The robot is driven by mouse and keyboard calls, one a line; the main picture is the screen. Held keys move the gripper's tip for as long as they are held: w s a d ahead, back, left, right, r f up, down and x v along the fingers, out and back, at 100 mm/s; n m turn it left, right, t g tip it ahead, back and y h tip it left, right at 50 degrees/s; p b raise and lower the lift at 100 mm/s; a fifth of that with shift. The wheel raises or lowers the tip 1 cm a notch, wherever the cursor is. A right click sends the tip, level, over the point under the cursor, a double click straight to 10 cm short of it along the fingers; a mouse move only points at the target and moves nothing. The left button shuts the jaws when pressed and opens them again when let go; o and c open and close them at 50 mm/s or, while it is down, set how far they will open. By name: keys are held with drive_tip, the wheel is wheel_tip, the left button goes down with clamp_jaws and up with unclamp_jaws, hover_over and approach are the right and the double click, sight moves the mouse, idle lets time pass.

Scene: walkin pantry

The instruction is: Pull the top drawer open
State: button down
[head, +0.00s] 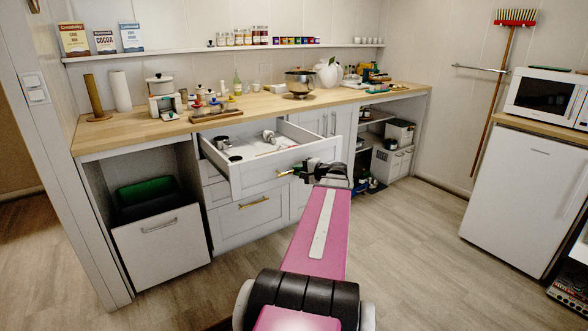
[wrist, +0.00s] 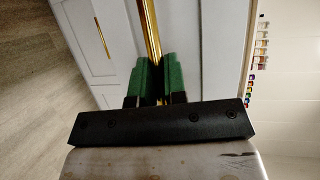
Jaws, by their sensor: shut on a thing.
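The top drawer (head: 250,178) is white and stands pulled out from the counter unit in the head view, with its inside visible. Its front also shows in the wrist view (wrist: 200,50). A few small items lie in it, among them a white piece (head: 268,136) and a dark round thing (head: 222,142). My gripper (head: 290,172) is at the drawer front. In the wrist view its green fingers (wrist: 153,80) are shut on the gold bar handle (wrist: 151,35). In the head view the gripper hides part of the handle.
Below is a closed drawer with a gold handle (head: 254,203). A pulled-out bin front (head: 162,242) stands to the left. The wooden counter (head: 130,128) holds jars, a pot and a bowl. A white fridge (head: 523,190) stands right. The floor (head: 420,240) between is clear.

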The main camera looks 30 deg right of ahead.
drive_tip(key=shift+s, duration=0.1)
idle(0.3)
drive_tip(key=c, duration=1.2)
unclamp_jaws()
drive_tip(key=shift+s+d, duration=0.1)
drive_tip(key=v, duration=1)
drive_tip(key=shift+s+d+r, duration=0.1)
drive_tip(key=shift+s+r, duration=0.05)
drive_tip(key=shift+s, duration=0.1)
drive_tip(key=w+a+f+n+g, duration=0.35)
drive_tip(key=a+f, duration=0.35)
drive_tip(key=a, duration=0.4)
drive_tip(key=w+a+f+n+g, duration=0.25)
drive_tip(key=a+f+g, duration=0.35)
drive_tip(key=a, duration=0.6)
drive_tip(key=s+a+f+n+g+h, duration=0.1)
drive_tip(key=a+f+n+h, duration=0.1)
drive_tip(key=a, duration=0.5)
drive_tip(key=s+a+f+n+g+h, duration=0.1)
drive_tip(key=a+f+n+g+h, duration=0.1)
drive_tip(key=a+f, duration=0.3)
drive_tip(key=s+a+f+n+g+h, duration=0.1)
drive_tip(key=a+f+n+g+h, duration=0.1)
drive_tip(key=a, duration=0.6)
drive_tip(key=shift+s+a+f+n+h, duration=0.1)
drive_tip(key=shift+a+f+n+h, duration=0.1)
drive_tip(key=shift+f+n, duration=0.25)
drive_tip(key=shift+s+a+f+n+h, duration=0.1)
drive_tip(key=shift+a+f+n+h, duration=0.1)
drive_tip(key=shift+f+n, duration=0.25)
